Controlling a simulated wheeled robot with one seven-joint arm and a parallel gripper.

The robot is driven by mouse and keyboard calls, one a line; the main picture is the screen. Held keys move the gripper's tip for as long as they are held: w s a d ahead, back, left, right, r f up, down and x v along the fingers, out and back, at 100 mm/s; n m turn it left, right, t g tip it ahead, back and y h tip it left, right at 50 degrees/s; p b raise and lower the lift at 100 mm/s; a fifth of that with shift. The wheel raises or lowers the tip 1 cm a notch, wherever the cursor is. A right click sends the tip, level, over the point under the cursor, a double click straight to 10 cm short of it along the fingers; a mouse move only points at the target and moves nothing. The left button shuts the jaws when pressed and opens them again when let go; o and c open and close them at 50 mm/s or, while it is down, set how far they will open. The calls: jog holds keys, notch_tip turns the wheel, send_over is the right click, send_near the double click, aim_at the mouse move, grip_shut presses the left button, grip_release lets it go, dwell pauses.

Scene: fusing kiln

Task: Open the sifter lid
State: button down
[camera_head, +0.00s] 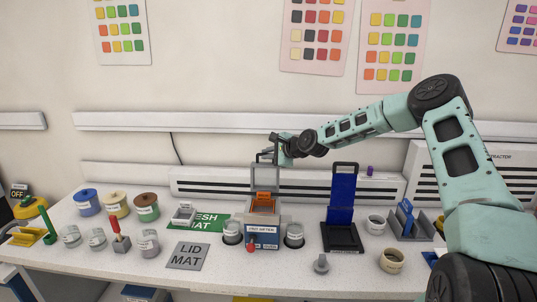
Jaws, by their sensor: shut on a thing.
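The sifter (263,237) stands at the middle of the bench, with a blue label on its front and an orange inside showing. Its grey lid (264,185) is raised at the back and stands about upright above the body. My gripper (271,156) is at the lid's top edge, shut on what looks like its handle. The exact contact is small and partly hidden by the fingers.
Jars (232,231) (294,235) flank the sifter. A blue upright panel (341,195) on a black base stands to its right. The grey lid mat (187,256) lies front left, bare. Several lidded pots (146,207) stand farther left.

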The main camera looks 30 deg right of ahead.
jog(key=shift+w+d+r, duration=0.2)
jog(key=shift+w+r, duration=0.1)
jog(key=shift+r, duration=0.35)
jog(key=c, duration=1.5)
grip_release()
jog(key=shift+c, duration=0.2)
jog(key=shift+o, duration=0.2)
jog(key=shift+f, duration=0.15)
jog(key=shift+s+f, duration=0.2)
jog(key=b+v, duration=0.5)
jog(key=v, duration=1.2)
jog(key=shift+b, duration=0.4)
jog(key=shift+s+a, duration=0.1)
jog(key=shift+s, duration=0.05)
